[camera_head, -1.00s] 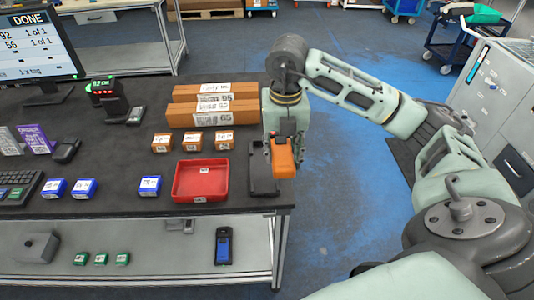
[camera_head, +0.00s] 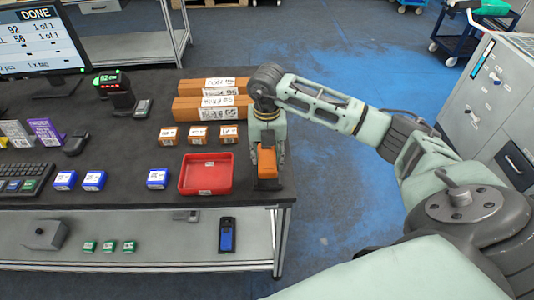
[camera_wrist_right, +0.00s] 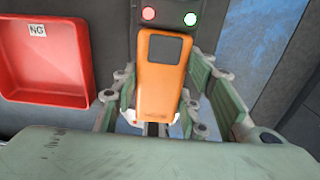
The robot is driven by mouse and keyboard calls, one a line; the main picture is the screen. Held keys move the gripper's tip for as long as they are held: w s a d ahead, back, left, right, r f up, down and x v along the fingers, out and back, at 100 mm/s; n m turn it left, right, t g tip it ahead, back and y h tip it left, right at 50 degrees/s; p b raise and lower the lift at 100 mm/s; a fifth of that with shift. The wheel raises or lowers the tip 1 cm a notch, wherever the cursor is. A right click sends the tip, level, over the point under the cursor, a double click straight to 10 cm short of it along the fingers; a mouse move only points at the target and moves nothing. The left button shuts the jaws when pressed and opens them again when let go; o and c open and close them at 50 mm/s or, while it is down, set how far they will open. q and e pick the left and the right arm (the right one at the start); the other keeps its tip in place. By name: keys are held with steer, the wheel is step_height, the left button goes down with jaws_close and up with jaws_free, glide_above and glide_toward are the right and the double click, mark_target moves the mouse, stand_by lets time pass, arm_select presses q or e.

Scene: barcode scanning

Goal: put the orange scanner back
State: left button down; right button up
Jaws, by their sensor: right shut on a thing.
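The orange scanner (camera_head: 267,164) is in my right gripper (camera_head: 267,154), whose fingers are closed on its two sides. It also shows in the right wrist view (camera_wrist_right: 160,85), with a dark window near its top end. The black cradle (camera_head: 270,185) lies at the table's right edge, beside the red tray, directly under or behind the scanner in the head view. In the wrist view the cradle (camera_wrist_right: 170,14) shows a red and a green light just beyond the scanner. Most of the cradle is hidden, and I cannot tell whether the scanner touches it. My left gripper is not in view.
The red tray (camera_head: 206,189) stands close on the left of the cradle. Small orange boxes (camera_head: 197,136), blue boxes (camera_head: 157,177) and long brown boxes (camera_head: 213,86) lie on the dark table. The table's right edge is close to my gripper, with open floor (camera_head: 345,190) beyond.

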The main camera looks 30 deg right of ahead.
mark_target(267, 156)
steer(key=shift+f+b, duration=0.55)
steer(key=shift+f, duration=0.1)
steer(key=o, duration=1.4)
steer(key=shift+c, duration=0.2)
steer(key=shift+r, duration=0.1)
steer(key=shift+r+p, duration=0.5)
step_height(267, 156, up, 12)
steer(key=b, duration=0.3)
